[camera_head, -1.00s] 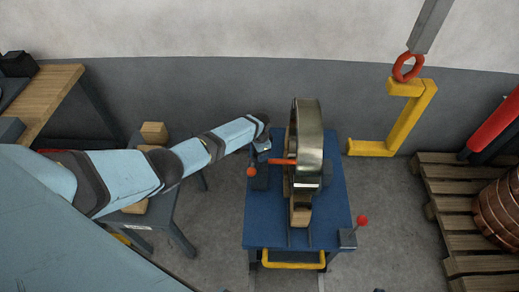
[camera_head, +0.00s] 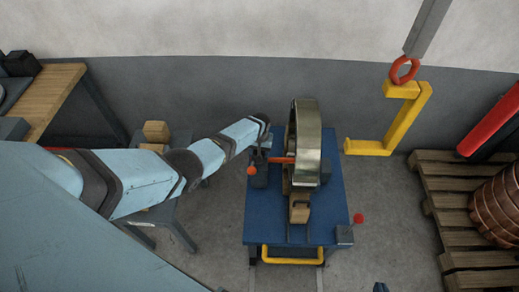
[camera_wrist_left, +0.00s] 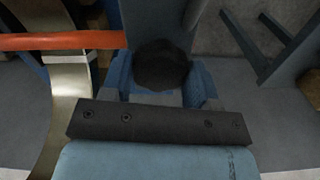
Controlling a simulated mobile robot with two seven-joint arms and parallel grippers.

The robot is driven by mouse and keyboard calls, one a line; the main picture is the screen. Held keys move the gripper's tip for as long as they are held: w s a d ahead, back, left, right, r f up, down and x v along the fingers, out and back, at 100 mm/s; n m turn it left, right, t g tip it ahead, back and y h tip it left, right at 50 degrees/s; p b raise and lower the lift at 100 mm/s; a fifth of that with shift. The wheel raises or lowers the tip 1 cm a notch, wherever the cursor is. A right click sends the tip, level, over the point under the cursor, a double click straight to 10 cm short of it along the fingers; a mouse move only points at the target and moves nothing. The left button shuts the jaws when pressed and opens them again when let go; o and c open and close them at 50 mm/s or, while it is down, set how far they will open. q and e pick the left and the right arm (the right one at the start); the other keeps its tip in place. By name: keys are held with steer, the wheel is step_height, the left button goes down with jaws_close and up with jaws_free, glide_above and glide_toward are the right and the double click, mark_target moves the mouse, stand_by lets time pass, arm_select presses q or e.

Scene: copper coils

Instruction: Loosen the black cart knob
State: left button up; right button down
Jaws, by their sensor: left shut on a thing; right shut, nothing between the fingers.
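The blue cart (camera_head: 275,225) stands in the middle of the head view. A steel ring-shaped coil (camera_head: 305,140) stands upright on it. The black knob (camera_wrist_left: 163,65) is round and dark in the left wrist view. My left gripper (camera_wrist_left: 163,78) has its blue fingers on either side of the knob and is shut on it. In the head view the left gripper (camera_head: 262,150) is small at the cart's far left, and the knob cannot be made out there. Only a dark tip of my right gripper (camera_head: 380,287) shows at the bottom edge, shut and empty.
An orange bar (camera_head: 280,160) runs beside the coil, close to the left gripper. A red-knobbed lever (camera_head: 358,218) stands at the cart's front right corner. A yellow hook (camera_head: 405,125) hangs at right. A pallet (camera_head: 445,215) holds copper coils (camera_head: 500,205).

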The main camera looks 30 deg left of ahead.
arm_select(q)
steer(key=n, duration=0.3)
steer(key=shift+n, duration=0.4)
steer(key=shift+n+p, duration=0.45)
steer(key=shift+n, duration=1.25)
steer(key=o, duration=0.9)
step_height(320, 180, up, 6)
steer(key=p, duration=0.3)
steer(key=shift+r, duration=3.95)
steer(key=shift+f, duration=0.1)
